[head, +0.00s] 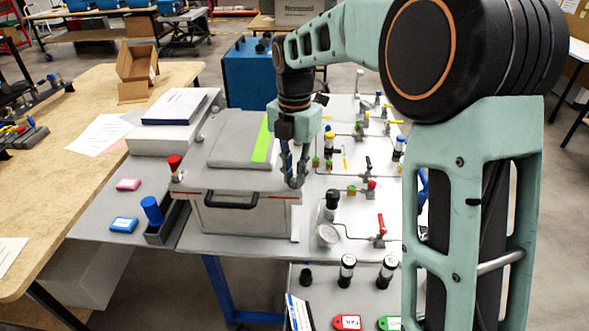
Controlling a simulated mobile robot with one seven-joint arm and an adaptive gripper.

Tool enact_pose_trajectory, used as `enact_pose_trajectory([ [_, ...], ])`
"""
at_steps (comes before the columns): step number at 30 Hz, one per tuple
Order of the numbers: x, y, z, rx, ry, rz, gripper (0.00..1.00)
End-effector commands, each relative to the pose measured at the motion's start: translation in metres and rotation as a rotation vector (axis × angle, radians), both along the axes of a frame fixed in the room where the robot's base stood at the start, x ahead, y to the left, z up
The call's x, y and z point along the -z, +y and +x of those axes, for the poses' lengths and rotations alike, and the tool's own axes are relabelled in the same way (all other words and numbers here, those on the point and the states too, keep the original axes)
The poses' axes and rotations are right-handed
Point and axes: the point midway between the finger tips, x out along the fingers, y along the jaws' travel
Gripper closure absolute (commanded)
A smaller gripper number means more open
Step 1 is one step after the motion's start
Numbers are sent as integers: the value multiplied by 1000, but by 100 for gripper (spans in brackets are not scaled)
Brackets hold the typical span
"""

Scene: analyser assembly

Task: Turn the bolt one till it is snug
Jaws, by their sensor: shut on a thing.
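A grey analyser case (225,219) with a flat lid and a black front handle (231,201) stands on the grey table. My gripper (296,184) points down at the lid's front right corner. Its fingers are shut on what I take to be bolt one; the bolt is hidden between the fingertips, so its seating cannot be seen. A red-topped knob (174,163) stands upright at the lid's front left corner, apart from my gripper.
Right of the case, a panel carries valves, pipes, a gauge (328,235) and a red-handled valve (381,229). A blue-handled tool (151,209) stands in a holder at the front left. A white box (165,138) lies behind left.

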Motion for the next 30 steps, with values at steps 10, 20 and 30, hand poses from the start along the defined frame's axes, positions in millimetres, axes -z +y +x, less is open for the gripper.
enact_pose_trajectory([
  [10,-2,0,1,331,-3,1,100],
  [20,-3,0,1,644,-5,2,100],
  [30,-2,0,1,966,-5,1,100],
])
